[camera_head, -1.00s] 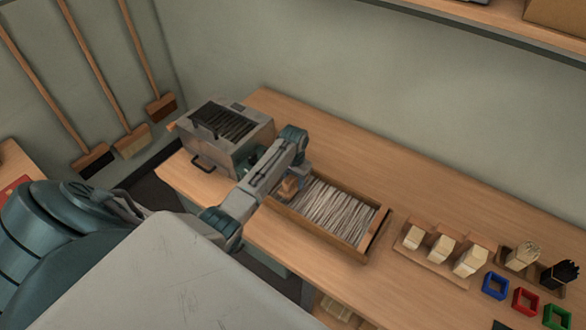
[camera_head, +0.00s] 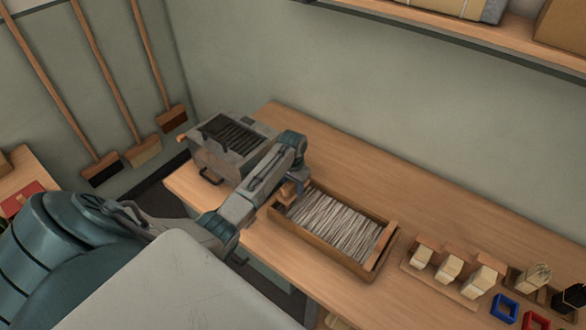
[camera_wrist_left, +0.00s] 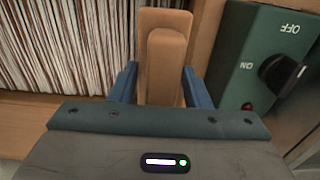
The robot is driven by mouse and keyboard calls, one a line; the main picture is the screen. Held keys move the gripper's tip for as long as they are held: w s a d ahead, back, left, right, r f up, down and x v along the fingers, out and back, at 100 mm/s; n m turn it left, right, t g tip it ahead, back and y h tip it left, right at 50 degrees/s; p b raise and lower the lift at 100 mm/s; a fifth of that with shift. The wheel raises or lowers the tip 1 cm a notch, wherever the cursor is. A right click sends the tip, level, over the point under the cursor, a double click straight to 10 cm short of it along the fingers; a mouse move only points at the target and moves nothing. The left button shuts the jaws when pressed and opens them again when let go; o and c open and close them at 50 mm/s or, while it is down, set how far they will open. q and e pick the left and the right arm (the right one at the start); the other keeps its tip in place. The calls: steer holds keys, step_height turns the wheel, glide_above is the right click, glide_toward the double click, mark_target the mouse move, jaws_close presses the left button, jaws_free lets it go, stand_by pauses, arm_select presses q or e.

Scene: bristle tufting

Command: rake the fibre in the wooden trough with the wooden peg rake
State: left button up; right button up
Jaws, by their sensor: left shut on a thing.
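The wooden trough (camera_head: 322,256) lies on the bench and holds a bed of pale, straight fibre (camera_head: 338,226). The fibre also shows at the upper left of the left wrist view (camera_wrist_left: 60,45). My left gripper (camera_head: 288,191) is at the trough's left end. In the left wrist view its two blue fingers (camera_wrist_left: 160,88) are shut on the wooden peg rake (camera_wrist_left: 164,60). The rake is a tan wooden piece standing between the fingers, beside the fibre. Its pegs are hidden, so I cannot tell whether they touch the fibre. My right gripper is not in view.
A grey machine (camera_head: 225,150) stands left of the trough. A green switch box (camera_wrist_left: 262,65) is close right of the gripper in the left wrist view. Right of the trough are a rack of pale bristle blocks (camera_head: 448,270) and coloured frames (camera_head: 504,308). The bench behind is clear.

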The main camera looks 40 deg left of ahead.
arm_select(q)
steer(key=shift+r, duration=3.5)
